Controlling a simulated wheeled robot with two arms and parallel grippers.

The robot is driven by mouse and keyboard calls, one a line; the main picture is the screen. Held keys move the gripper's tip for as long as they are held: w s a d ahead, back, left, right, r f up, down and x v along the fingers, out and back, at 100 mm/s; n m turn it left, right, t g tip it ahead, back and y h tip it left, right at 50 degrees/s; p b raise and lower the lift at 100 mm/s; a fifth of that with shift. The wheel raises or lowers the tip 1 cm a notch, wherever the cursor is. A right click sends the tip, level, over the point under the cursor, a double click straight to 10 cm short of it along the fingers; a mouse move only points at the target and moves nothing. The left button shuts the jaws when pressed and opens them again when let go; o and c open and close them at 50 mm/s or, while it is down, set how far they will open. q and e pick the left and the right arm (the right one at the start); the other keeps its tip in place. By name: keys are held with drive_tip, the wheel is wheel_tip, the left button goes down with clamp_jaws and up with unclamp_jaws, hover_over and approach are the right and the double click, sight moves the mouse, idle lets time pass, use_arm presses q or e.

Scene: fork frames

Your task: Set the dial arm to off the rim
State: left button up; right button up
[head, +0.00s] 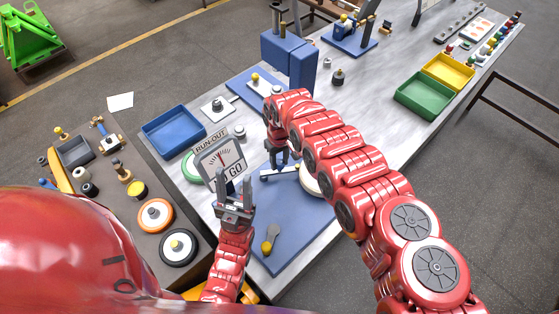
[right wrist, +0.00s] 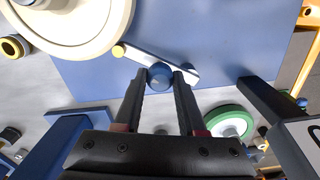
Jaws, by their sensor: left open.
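The dial arm is a pale bar with a blue knob and a yellow tip; it lies over the blue plate (head: 290,228) in the head view (head: 285,172) and in the right wrist view (right wrist: 140,57). Its yellow tip (right wrist: 118,50) is close beside the rim of the cream wheel (right wrist: 88,28); I cannot tell whether they touch. My right gripper (right wrist: 160,74) has its fingers on both sides of the blue knob (right wrist: 160,76), which fills the gap. My left gripper (head: 234,196) is open and empty, in front of the RUN-OUT / NO GO dial (head: 220,158).
A blue tray (head: 172,131) and a side bench with wheels (head: 155,214) stand at left. Green (head: 424,94) and yellow (head: 447,72) bins are at right.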

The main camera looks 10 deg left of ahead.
clamp_jaws()
idle(0.9)
